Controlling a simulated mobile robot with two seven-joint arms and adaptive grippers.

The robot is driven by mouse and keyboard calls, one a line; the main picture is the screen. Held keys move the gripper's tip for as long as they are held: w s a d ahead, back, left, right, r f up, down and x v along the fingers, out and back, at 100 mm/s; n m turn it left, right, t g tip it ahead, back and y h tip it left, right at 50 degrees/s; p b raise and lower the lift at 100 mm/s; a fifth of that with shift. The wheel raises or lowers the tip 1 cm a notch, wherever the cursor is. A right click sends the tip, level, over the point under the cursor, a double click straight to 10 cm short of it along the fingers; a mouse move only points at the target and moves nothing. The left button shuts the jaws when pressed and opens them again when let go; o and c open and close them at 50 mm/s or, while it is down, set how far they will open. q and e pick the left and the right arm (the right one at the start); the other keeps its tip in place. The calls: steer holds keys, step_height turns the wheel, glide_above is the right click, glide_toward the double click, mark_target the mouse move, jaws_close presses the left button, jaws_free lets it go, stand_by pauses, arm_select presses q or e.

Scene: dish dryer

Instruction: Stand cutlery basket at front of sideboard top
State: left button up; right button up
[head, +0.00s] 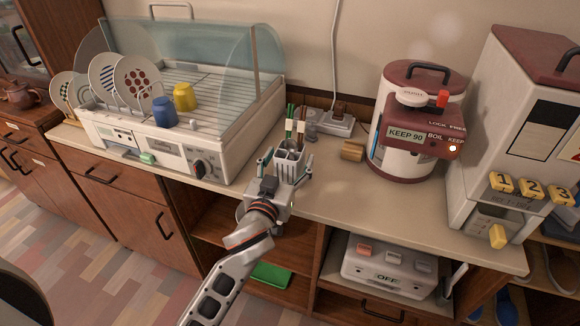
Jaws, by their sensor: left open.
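The cutlery basket (291,167) is a small white container with several compartments. It stands upright on the sideboard top (345,193), near its front edge, with green and brown utensils standing in it. My left gripper (281,172) is open, with its fingers at the near side of the basket, one to the left and one to the right of it. Whether the fingers touch the basket cannot be told. The gripper hides the basket's lower front. My right gripper is not in view.
A dish dryer (130,148) with plates and cups stands left of the basket. A rice-cooker-like urn (385,155) and a white dispenser (480,135) stand to the right. A small wooden block (352,151) and a power strip (336,125) lie behind. The front strip right of the basket is clear.

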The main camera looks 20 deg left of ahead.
arm_select(q)
steer(key=shift+w, duration=0.45)
steer(key=shift+r, duration=0.1)
steer(key=c, duration=1.3)
